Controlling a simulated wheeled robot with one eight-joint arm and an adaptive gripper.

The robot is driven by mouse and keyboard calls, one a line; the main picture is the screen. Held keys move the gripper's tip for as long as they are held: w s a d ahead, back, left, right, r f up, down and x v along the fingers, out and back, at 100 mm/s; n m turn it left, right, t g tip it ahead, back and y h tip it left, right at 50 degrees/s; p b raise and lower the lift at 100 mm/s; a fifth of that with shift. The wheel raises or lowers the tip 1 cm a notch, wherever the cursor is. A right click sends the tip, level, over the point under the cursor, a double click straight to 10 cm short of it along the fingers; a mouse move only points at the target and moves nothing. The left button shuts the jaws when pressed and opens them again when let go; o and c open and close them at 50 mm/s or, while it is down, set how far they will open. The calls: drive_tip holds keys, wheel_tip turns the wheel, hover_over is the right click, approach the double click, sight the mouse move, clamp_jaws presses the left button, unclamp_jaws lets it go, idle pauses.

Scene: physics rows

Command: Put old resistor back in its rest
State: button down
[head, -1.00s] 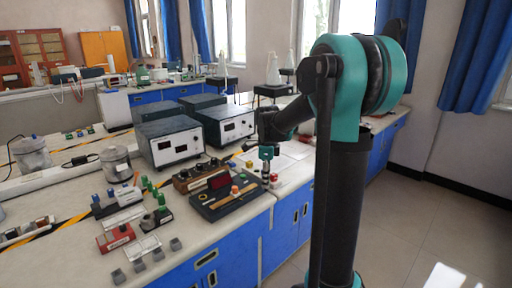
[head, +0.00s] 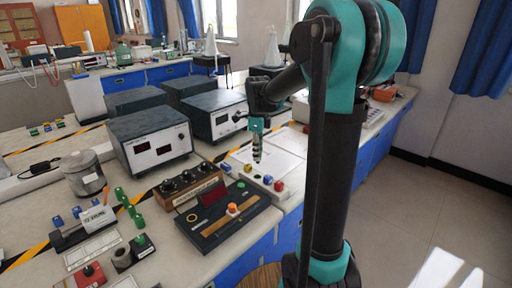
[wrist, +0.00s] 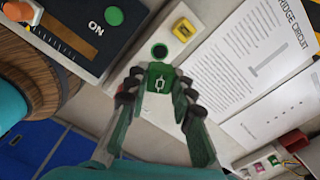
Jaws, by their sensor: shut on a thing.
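My gripper (wrist: 157,98) is shut on a green resistor block (wrist: 157,80) with a white symbol on its top. In the head view my gripper (head: 257,150) points down above the bench, close to a pale strip, and the block cannot be made out there. In the wrist view the pale strip (wrist: 205,16) lies just beyond the held block. Which spot is the resistor's rest I cannot tell. The underside of the held block is hidden.
A dial box (head: 190,188) and grey metered instruments (head: 150,140) stand to the left. Printed sheets (wrist: 245,65) lie flat beside the strip. The bench's front edge is near.

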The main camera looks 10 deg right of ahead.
sight(258, 163)
drive_tip(key=shift+f, duration=3)
drive_tip(key=shift+f, duration=1.2)
drive_tip(key=c, duration=1.2)
unclamp_jaws()
drive_tip(key=shift+o, duration=0.4)
drive_tip(key=o, duration=0.3)
drive_tip(key=shift+r, duration=3.3)
